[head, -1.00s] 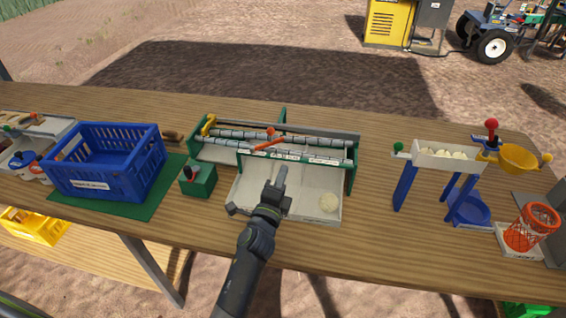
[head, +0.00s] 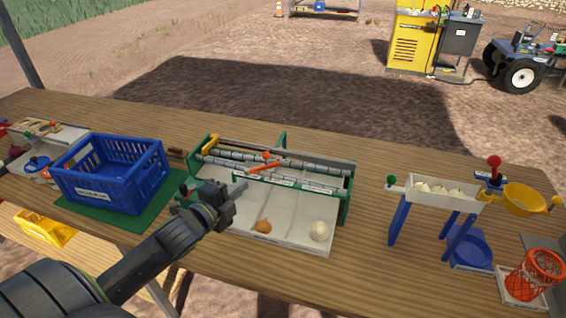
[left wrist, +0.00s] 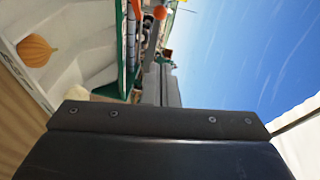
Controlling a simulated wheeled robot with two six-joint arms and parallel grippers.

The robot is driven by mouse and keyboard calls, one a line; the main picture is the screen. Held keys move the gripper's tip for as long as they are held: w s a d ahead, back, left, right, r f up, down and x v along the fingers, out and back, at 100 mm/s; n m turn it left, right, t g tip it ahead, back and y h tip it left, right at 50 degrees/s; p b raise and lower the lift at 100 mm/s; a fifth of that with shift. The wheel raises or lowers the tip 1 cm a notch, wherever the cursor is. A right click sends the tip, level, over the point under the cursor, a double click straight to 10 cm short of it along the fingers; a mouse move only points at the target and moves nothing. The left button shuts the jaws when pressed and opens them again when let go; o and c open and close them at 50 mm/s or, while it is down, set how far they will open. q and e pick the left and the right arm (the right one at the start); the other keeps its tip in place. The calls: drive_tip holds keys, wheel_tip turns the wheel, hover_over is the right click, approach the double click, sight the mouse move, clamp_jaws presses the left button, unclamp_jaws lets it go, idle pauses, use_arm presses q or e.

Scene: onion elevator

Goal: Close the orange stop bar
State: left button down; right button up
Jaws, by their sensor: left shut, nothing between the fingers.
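The orange stop bar (head: 264,168) lies slantwise across the front of the roller elevator (head: 346,185), between the rollers and the white tray (head: 290,235). An orange ball knob (head: 266,155) shows just behind it. My left gripper (head: 242,186) is shut and empty, over the tray's left part, in front of the bar's left end; I see no contact. A brown-orange onion (head: 263,226) and a white onion (head: 319,231) lie in the tray. The brown-orange onion also shows in the left wrist view (left wrist: 37,50). My right gripper is out of view.
A blue crate (head: 110,185) stands on a green mat at left. A green lever box beside the elevator is mostly hidden by my left gripper. A white trough on blue legs (head: 432,195) and an orange basket (head: 540,270) stand at right.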

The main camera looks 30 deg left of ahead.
use_arm(q)
drive_tip(key=shift+w+a+f+p, duration=0.15)
drive_tip(key=shift+w+a+f, duration=0.2)
drive_tip(key=shift+w, duration=1.75)
drive_tip(key=shift+w+a+f+p, duration=0.2)
drive_tip(key=shift+w+f, duration=0.1)
drive_tip(key=shift+w, duration=1.85)
drive_tip(key=shift+w+a+f+p, duration=0.15)
drive_tip(key=shift+w+a+f, duration=0.2)
drive_tip(key=shift+w, duration=1.75)
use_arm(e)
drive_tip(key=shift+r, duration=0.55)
use_arm(q)
drive_tip(key=shift+d, duration=0.2)
